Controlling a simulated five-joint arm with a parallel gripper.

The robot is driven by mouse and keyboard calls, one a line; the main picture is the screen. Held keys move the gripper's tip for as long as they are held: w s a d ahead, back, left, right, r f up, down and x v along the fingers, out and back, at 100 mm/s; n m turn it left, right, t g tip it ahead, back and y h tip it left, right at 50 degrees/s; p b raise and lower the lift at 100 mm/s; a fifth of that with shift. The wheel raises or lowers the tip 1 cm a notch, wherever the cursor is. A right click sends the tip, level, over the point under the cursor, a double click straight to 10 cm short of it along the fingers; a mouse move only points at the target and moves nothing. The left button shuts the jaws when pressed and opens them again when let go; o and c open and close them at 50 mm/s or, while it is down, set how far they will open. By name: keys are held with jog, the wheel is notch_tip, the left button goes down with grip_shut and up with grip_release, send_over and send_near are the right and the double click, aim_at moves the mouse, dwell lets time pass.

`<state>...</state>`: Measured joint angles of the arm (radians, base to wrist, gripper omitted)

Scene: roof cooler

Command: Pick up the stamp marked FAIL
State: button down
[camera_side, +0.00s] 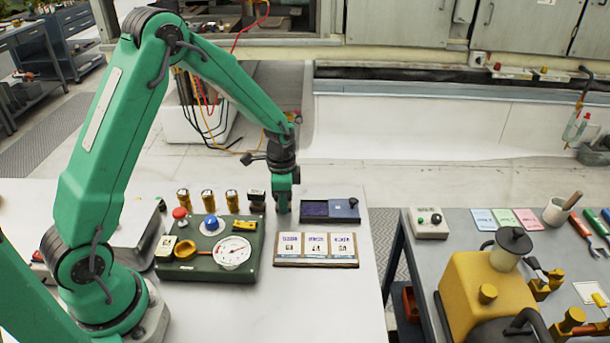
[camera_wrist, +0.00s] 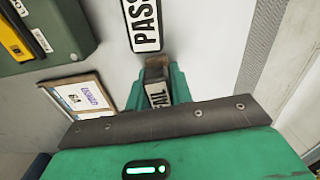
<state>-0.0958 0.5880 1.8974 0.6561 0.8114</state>
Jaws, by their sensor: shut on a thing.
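The stamp marked FAIL (camera_wrist: 157,97) shows its white label between the green fingers of my gripper (camera_wrist: 155,75) in the wrist view. My gripper is shut on it. In the side view my gripper (camera_side: 283,207) points down at the table, and the FAIL stamp is hidden behind the fingers. A stamp marked PASS (camera_wrist: 143,25) stands apart, just beyond the fingers in the wrist view. In the side view a dark stamp (camera_side: 257,201) stands just left of my gripper. I cannot tell whether the FAIL stamp touches the table.
A green panel box (camera_side: 250,262) with a dial and buttons sits left of my gripper, with several yellow-brown cylinders (camera_side: 208,200) behind it. A dark blue pad case (camera_side: 335,211) lies to the right. A card board (camera_side: 316,263) lies in front. The table's front is clear.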

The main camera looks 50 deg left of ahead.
jog(key=shift+r, duration=0.1)
jog(key=shift+r, duration=0.85)
notch_tip(320, 180, up, 2)
jog(key=shift+r, duration=0.25)
jog(key=s+d+r, duration=0.5)
jog(key=d+r, duration=0.1)
jog(key=d, duration=0.4)
jog(key=shift+d+r, duration=0.25)
jog(key=shift+r, duration=0.05)
